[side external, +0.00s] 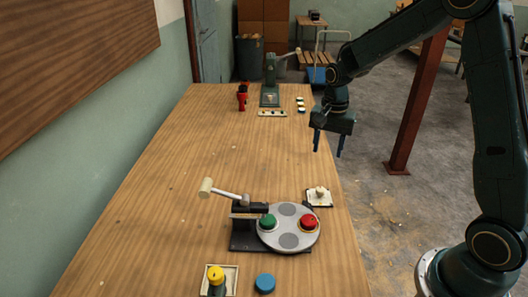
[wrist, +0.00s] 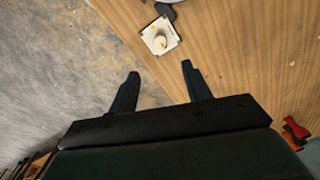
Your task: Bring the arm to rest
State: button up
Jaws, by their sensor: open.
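My gripper (side external: 328,143) hangs from my dark green arm above the right edge of the long table (side external: 220,160), with its fingers pointing down. In the wrist view my gripper (wrist: 160,82) shows two dark fingers spread apart with nothing between them. A green drum (side external: 268,222) and a red drum (side external: 307,223) sit on a round grey plate (side external: 289,241) at the front of the table. A small white square with a pale knob (side external: 319,196) lies behind the plate; it also shows in the wrist view (wrist: 160,36), beyond the fingertips.
A yellow-topped piece (side external: 216,276) and a blue disc (side external: 265,283) are at the front. A green press (side external: 270,85) and a red figure (side external: 242,96) stand at the far end. The table's middle is clear.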

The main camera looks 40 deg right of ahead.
jog(key=s+a+r+n+t, duration=0.2)
jog(key=s+a+r+n, duration=0.25)
jog(key=s+r, duration=0.35)
jog(key=s+a+r+n+t, duration=0.2)
jog(key=s+a+r+n, duration=0.25)
jog(key=s+r, duration=0.25)
jog(key=s+a+n+t, duration=0.1)
jog(key=s+n, duration=0.3)
jog(key=s, duration=0.4)
jog(key=shift+s+a+r, duration=0.2)
jog(key=shift+a+r, duration=0.15)
